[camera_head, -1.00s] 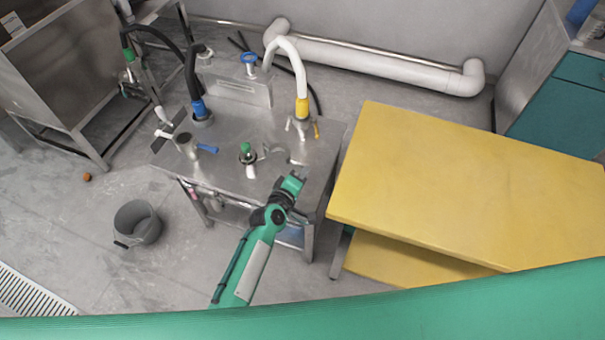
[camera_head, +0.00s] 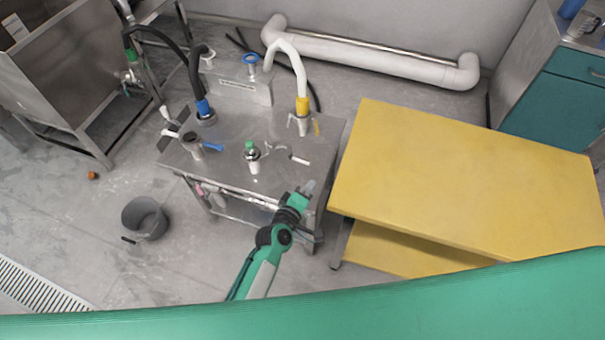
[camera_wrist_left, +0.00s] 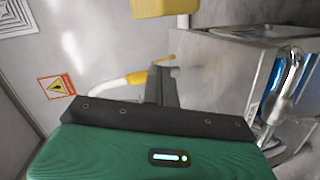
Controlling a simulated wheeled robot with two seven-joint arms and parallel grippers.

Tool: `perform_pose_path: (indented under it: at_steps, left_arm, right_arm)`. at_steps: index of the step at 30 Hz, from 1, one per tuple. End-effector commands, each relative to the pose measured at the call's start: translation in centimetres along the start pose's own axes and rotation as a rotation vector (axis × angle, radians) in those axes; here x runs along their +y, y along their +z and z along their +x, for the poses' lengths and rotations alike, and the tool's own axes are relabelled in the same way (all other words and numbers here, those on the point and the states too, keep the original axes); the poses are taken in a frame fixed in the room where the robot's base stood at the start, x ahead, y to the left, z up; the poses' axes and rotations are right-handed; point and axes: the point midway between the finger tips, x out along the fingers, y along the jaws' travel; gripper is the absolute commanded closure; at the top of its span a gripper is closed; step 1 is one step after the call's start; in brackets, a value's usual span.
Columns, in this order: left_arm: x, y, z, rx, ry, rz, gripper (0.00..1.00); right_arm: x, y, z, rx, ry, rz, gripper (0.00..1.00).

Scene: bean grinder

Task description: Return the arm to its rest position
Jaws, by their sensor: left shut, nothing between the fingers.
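My left arm comes up from the bottom in the head view. Its gripper (camera_head: 304,188) is over the front right edge of the steel table (camera_head: 225,165). The gripper is shut with nothing in it, apart from the things on the table. My right gripper is not seen in these views.
A yellow table (camera_head: 460,185) stands close on the right. A grey bucket (camera_head: 145,218) is on the floor at left.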

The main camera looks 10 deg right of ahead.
Motion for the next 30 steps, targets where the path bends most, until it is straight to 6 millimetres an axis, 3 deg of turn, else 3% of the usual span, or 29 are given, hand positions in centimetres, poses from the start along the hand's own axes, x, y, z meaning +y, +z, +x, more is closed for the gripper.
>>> perform_pose_path:
  at_steps: [3, 7, 20, 23, 26, 30]
  left_arm:
    - [0.9, 1.5, -1.7, -0.001, -0.002, -0.003, 1.0]
    - [1.1, 2.7, -2.6, 0.0, -0.002, -0.002, 1.0]
    - [0.4, 3.3, -3.2, -0.002, -0.013, 0.01, 1.0]
    - [-2.7, 3.6, -3.7, -0.014, -0.067, 0.054, 1.0]
    - [-8.4, 4.2, -5.1, -0.043, -0.17, 0.143, 1.0]
    - [-18.4, 5.2, -8.9, -0.118, -0.35, 0.299, 1.0]
  right_arm:
    - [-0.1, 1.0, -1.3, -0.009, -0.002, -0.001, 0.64]
    - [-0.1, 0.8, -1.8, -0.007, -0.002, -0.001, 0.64]
    - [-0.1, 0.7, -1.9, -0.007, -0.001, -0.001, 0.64]
    - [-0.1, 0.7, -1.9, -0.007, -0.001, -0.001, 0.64]
    - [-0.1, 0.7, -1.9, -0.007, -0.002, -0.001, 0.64]
    - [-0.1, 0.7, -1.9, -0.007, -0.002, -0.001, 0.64]
